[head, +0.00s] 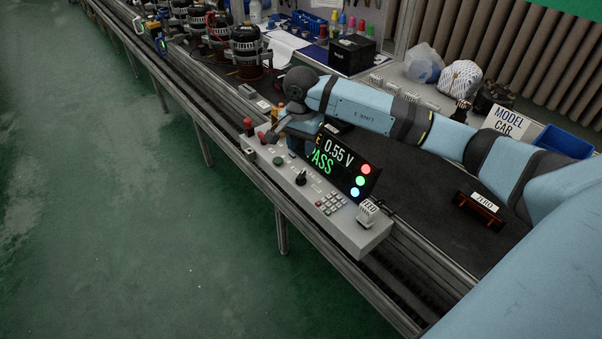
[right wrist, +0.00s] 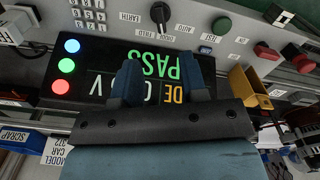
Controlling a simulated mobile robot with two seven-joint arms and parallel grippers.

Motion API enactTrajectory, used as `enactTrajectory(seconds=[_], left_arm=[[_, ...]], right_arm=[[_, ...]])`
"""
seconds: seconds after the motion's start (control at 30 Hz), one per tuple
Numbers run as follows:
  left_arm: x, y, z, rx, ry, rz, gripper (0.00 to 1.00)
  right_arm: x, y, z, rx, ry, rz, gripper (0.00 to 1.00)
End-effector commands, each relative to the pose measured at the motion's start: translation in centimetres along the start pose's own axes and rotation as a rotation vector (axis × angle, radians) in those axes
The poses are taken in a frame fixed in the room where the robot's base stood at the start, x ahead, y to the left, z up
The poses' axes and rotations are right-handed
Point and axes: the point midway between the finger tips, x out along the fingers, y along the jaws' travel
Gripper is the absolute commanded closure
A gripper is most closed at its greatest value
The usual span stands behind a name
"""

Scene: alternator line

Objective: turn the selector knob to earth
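The selector knob (head: 301,178) is black and stands on the sloped front of a grey control panel (head: 370,240). My left gripper is not in view.
The display (head: 340,165) reads PASS and 0.55 V, with three coloured lamps beside it. A green button (head: 278,161), red button (head: 261,137) and keypad (head: 330,203) sit near the knob. Alternators (head: 248,50) stand on the line behind.

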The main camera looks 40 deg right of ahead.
Motion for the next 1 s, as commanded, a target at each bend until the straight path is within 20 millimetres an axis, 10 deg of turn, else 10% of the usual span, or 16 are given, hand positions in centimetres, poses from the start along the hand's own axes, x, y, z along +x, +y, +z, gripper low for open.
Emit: enactTrajectory(seconds=[0.43, 0.9, 1.0], left_arm=[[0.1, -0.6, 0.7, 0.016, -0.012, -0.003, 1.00], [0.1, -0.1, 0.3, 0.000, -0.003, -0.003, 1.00], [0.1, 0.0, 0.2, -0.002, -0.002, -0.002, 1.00]], right_arm=[[8.7, 0.0, 0.2, 0.001, -0.005, -0.001, 0.61], [10.1, -0.1, 0.1, 0.000, -0.003, -0.002, 0.61], [10.1, -0.1, 0.1, 0.000, -0.003, -0.002, 0.81]])
